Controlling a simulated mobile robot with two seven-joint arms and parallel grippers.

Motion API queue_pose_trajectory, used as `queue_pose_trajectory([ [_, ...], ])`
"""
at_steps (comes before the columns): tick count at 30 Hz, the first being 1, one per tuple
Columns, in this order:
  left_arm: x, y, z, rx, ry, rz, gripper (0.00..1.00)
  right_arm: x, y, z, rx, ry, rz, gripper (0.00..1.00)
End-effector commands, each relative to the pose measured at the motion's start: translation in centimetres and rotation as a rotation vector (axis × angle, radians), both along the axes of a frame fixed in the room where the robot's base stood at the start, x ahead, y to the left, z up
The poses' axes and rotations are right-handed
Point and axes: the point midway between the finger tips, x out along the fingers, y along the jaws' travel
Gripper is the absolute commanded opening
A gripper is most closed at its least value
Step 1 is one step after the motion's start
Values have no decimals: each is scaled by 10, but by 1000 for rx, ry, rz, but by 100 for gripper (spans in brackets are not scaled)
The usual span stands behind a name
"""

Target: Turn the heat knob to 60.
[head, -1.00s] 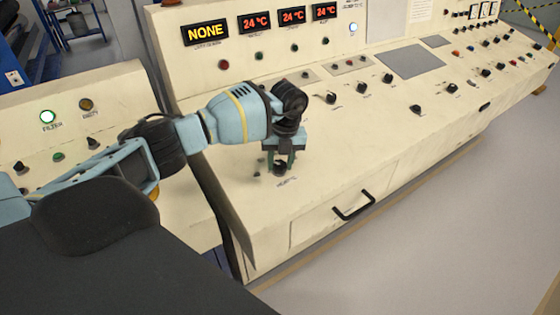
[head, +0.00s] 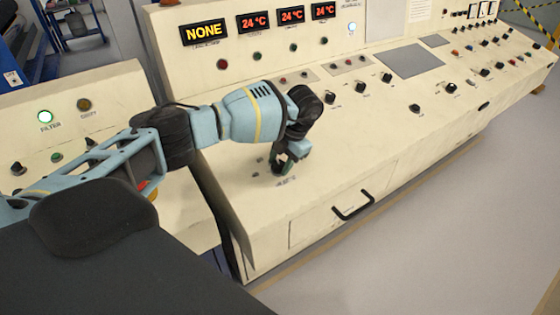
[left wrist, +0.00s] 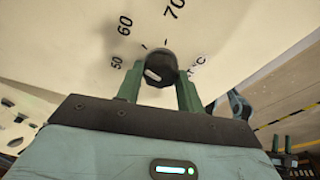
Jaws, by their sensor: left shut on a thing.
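The heat knob (left wrist: 160,68) is a round black knob with a white mark, seen in the left wrist view. The mark sits on the knob's lower left side. The printed numbers 50, 60 and 70 and a "°C" stand around it. My left gripper (left wrist: 160,92) is shut on the knob, one green finger on each side. In the head view my left gripper (head: 284,166) is down at the console's sloping top, tilted, and mostly hides the knob. My right gripper (left wrist: 283,145) shows small at the lower right of the left wrist view, away from the knob.
The cream console (head: 330,180) carries several other black knobs to the right and a drawer handle (head: 353,206) below. A second panel (head: 60,90) stands left. The floor at right is clear.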

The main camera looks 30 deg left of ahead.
Motion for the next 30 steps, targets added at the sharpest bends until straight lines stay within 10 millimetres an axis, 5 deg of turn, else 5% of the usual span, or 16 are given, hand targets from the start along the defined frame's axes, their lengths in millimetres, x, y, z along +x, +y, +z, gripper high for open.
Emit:
queue_pose_trajectory([
  [10, 0, -1, 0, 14, 33, -156, 14, 1, -1, 1, -2, -3, 3, 36],
  [28, 0, -1, 0, 17, 39, -189, 14, 1, -2, 1, -4, -3, 5, 36],
  [29, 0, -1, 0, 17, 39, -189, 41, 1, -2, 1, -4, -3, 5, 36],
  [30, 0, -1, 0, 17, 39, -189, 46, 1, -2, 1, -4, -3, 5, 36],
])
